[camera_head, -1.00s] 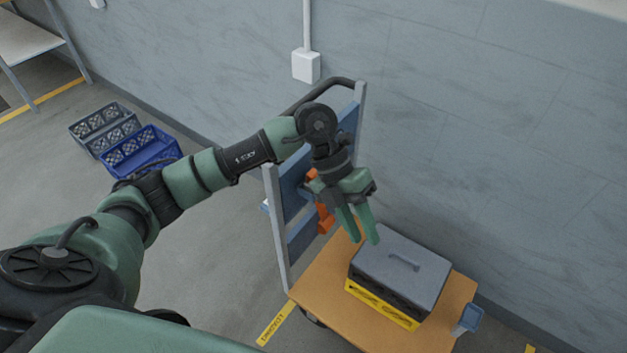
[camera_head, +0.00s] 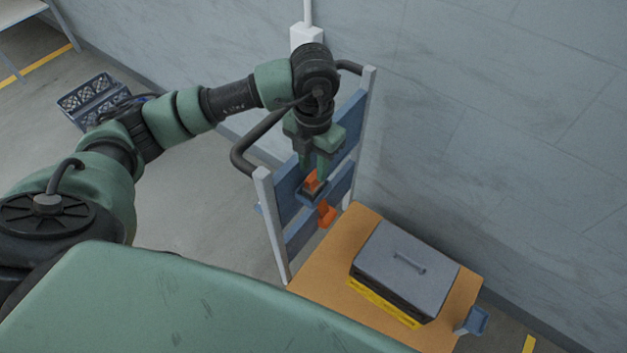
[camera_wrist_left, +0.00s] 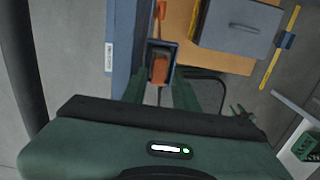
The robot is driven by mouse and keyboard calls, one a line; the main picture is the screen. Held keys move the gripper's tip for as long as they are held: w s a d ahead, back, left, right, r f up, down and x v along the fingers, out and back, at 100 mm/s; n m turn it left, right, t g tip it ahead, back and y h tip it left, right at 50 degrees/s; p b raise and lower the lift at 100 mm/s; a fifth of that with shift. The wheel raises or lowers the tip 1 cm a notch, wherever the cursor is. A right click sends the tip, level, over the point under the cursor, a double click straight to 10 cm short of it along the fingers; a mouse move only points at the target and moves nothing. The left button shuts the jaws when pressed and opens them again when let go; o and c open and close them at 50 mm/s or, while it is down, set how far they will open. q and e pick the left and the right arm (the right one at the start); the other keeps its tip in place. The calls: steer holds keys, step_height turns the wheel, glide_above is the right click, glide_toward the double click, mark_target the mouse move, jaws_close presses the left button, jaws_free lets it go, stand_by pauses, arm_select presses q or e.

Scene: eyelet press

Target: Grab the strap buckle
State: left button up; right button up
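The strap buckle appears to be the orange piece (camera_head: 311,181) standing in a small blue-grey holder (camera_head: 315,194) on the cart's upright back frame. My left gripper (camera_head: 317,172) points down over it. In the wrist view the left gripper's fingers (camera_wrist_left: 160,88) are apart, one on each side of the holder (camera_wrist_left: 152,46), with the orange piece (camera_wrist_left: 159,69) between them. I cannot tell whether either finger touches it. The fingers partly hide the piece in the head view. Small green prongs (camera_wrist_left: 240,111) at the right of the wrist view may be my right gripper; their state is unclear.
A second orange piece (camera_head: 326,215) hangs lower on the blue-slatted frame. The cart's wooden deck (camera_head: 322,270) carries a grey-lidded case (camera_head: 405,265) on a yellow base. A black handle bar (camera_head: 250,145) curves behind the frame. The wall is close behind; a blue crate (camera_head: 87,101) stands on the floor.

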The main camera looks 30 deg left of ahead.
mark_target(314, 175)
arm_select(q)
step_height(314, 175, down, 3)
steer(key=shift+r+p, duration=0.1)
steer(key=shift+p, duration=0.2)
steer(key=shift+a+f, duration=0.1)
steer(key=shift+f, duration=0.5)
jaws_close()
steer(key=shift+w+r, duration=0.1)
arm_select(e)
steer(key=shift+w+a+r, duration=0.4)
steer(key=shift+w+r, duration=0.2)
steer(key=shift+w, duration=0.05)
